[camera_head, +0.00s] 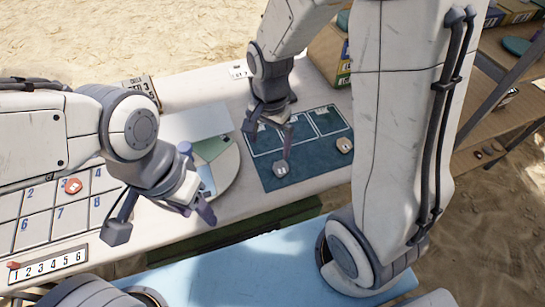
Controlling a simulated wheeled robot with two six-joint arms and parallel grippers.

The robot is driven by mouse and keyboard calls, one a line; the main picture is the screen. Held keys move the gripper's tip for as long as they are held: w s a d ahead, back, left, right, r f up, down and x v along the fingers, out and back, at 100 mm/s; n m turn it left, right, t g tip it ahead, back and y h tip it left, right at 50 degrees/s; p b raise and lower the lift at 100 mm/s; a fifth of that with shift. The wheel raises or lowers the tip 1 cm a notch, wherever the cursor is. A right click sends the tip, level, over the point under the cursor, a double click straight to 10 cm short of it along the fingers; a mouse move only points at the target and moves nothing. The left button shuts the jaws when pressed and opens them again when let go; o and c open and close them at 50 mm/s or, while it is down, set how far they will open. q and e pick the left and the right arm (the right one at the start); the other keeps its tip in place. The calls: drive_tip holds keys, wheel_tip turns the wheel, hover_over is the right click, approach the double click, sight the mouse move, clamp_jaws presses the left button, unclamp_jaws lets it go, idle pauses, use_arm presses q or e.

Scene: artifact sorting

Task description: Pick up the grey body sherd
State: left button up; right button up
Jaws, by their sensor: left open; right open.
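A small grey piece with a white mark, which looks like the grey body sherd (280,170), lies on the dark teal mat (310,165) near its front edge. My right gripper (269,142) is open above the mat, pointing down. One of its fingertips is just behind the grey piece in the picture; I cannot tell whether they touch. My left gripper (161,221) is open and empty-looking over the front of the table, left of the mat, beside a round board with coloured sections (229,165).
A tan piece (345,145) lies at the mat's right edge. A numbered grid (38,226) with a red round piece (73,185) and a number strip (47,263) are at the left. Shelves with boxes (515,12) stand at the right. My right arm hides part of the table.

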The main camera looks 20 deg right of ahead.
drive_tip(key=w+d+f+m, duration=0.2)
drive_tip(key=d+f+m, duration=0.2)
hover_over(280, 167)
wheel_tip(280, 167, down, 5)
drive_tip(key=shift+w+d+r+b, duration=0.1)
drive_tip(key=shift+r+b, duration=0.1)
drive_tip(key=shift+b, duration=0.25)
drive_tip(key=shift+f, duration=2.9)
drive_tip(key=c, duration=1.4)
drive_tip(key=shift+r, duration=0.15)
